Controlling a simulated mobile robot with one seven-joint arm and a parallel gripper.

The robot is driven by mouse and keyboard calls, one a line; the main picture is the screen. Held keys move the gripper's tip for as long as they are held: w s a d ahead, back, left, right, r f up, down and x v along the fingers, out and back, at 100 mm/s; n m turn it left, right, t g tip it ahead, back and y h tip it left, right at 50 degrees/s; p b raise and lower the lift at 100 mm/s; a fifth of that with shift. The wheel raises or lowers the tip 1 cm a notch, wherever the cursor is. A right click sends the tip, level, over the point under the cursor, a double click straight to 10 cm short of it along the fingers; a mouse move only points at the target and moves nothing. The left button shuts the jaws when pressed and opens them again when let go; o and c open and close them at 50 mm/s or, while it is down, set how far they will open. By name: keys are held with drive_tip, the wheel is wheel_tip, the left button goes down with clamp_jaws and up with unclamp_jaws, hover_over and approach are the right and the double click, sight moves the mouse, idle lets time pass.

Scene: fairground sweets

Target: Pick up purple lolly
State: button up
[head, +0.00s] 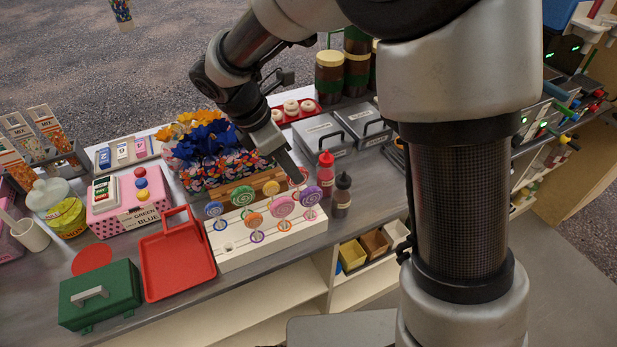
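The purple lolly (311,196) is a round swirl standing at the right end of the front row in a white stepped stand (262,252). A pink-purple lolly (283,206) and an orange lolly (253,220) stand to its left. Behind are a blue lolly (214,209), a green one (243,196), a yellow one (271,188) and a red-and-white one (298,176). My gripper (296,174) points down just above and behind the purple lolly, overlapping the red-and-white one in view. Contact and the finger gap are too small to tell.
A red sauce bottle (326,175) and a dark bottle (342,196) stand close right of the stand. A red tray (178,262) and green box (100,295) are at left. Grey lidded tins (322,137) stand at the back.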

hover_over(318, 200)
drive_tip(key=a, duration=0.3)
drive_tip(key=f, duration=1)
drive_tip(key=shift+s+d, duration=0.1)
drive_tip(key=shift+s, duration=0.15)
drive_tip(key=shift+w+d+x, duration=0.1)
drive_tip(key=shift+x, duration=1.2)
drive_tip(key=shift+w+d+x, duration=0.1)
drive_tip(key=shift+w+x, duration=0.05)
drive_tip(key=shift+x, duration=1.2)
drive_tip(key=shift+r, duration=0.15)
drive_tip(key=shift+c, duration=0.2)
clamp_jaws()
